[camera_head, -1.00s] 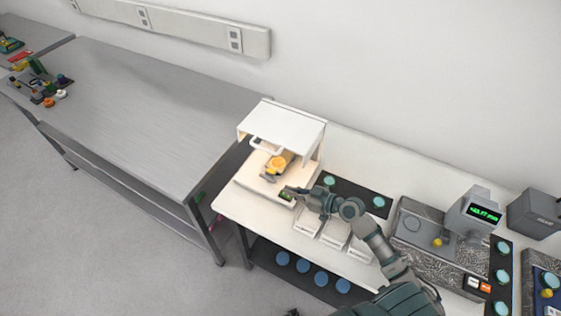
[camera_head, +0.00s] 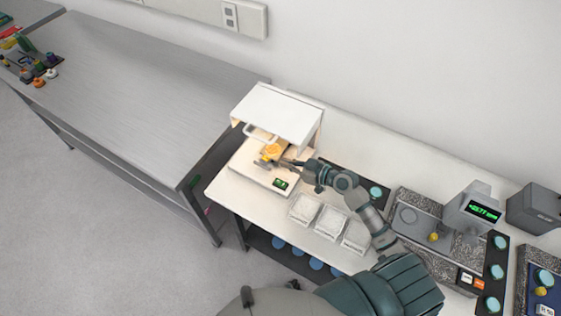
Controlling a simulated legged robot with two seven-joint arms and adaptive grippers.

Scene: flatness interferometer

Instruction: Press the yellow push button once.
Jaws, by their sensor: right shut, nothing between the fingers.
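A yellow-orange round part (camera_head: 271,151) stands on the white instrument (camera_head: 252,172) under its raised white hood (camera_head: 278,115). It looks like the yellow push button, but it is too small to be sure. My right gripper (camera_head: 287,163) is shut and empty. Its tip is low under the hood's front edge, just right of the yellow part. I cannot tell whether they touch. My left gripper is not in view.
A small green display (camera_head: 280,183) sits on the instrument's front. White trays (camera_head: 304,208) stand to its right. A granite stand (camera_head: 408,208) with a yellow knob (camera_head: 434,237) and green readout (camera_head: 484,211) is further right. A long grey bench (camera_head: 140,85) is at left.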

